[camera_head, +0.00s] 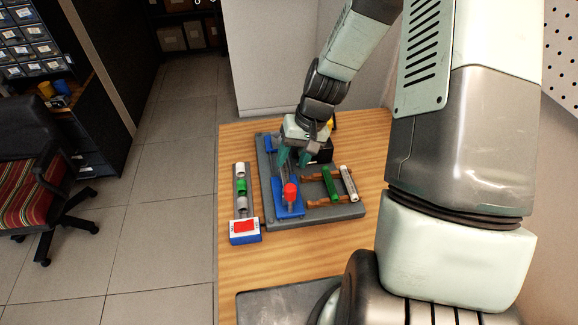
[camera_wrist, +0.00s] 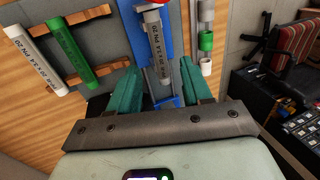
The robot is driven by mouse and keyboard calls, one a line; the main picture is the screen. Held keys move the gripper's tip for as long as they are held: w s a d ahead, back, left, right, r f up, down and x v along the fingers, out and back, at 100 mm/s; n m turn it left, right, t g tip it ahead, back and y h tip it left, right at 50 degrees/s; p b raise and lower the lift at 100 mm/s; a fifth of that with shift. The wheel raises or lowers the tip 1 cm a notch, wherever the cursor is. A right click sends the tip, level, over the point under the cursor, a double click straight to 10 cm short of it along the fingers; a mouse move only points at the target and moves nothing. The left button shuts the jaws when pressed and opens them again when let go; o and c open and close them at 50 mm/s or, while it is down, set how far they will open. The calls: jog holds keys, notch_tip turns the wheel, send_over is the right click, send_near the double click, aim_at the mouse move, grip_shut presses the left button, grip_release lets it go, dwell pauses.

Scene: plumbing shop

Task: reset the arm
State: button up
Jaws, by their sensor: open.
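My gripper (camera_head: 294,160) is open, with its teal fingers pointing down over the grey board (camera_head: 350,212). In the wrist view my gripper (camera_wrist: 159,68) shows its two fingers well apart. A grey printed pipe (camera_wrist: 157,42) lies in line with the gap, in a blue fixture (camera_wrist: 168,20); neither finger appears to touch it. The blue fixture (camera_head: 290,211) also shows in the head view, with a red cap (camera_head: 291,192) at its near end. The fingers partly hide the fixture's far part in the head view.
A green pipe (camera_head: 330,184) and a white pipe (camera_head: 349,183) lie across brown wooden rests on the board's right. Left of the board stand a grey holder with white, green (camera_head: 241,187) and grey fittings and a blue-white box (camera_head: 244,231). Wooden tabletop surrounds them.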

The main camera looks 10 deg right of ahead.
jog(key=s+a+r+n+t+h, duration=0.1)
jog(key=s+a+r+n+h, duration=0.15)
jog(key=r, duration=0.85)
jog(key=s+a+r+n+t+h, duration=0.1)
jog(key=a+r+n, duration=0.15)
jog(key=r, duration=0.85)
jog(key=s+d+r+m+t, duration=0.1)
jog(key=s+d+r+m, duration=0.1)
jog(key=s, duration=0.6)
jog(key=s+d+r+m+t, duration=0.2)
jog(key=s+d+r, duration=0.2)
jog(key=s+r, duration=0.3)
jog(key=shift+s+d+r+m+t, duration=0.25)
jog(key=shift+s+d+m+t, duration=0.1)
jog(key=shift+s, duration=0.7)
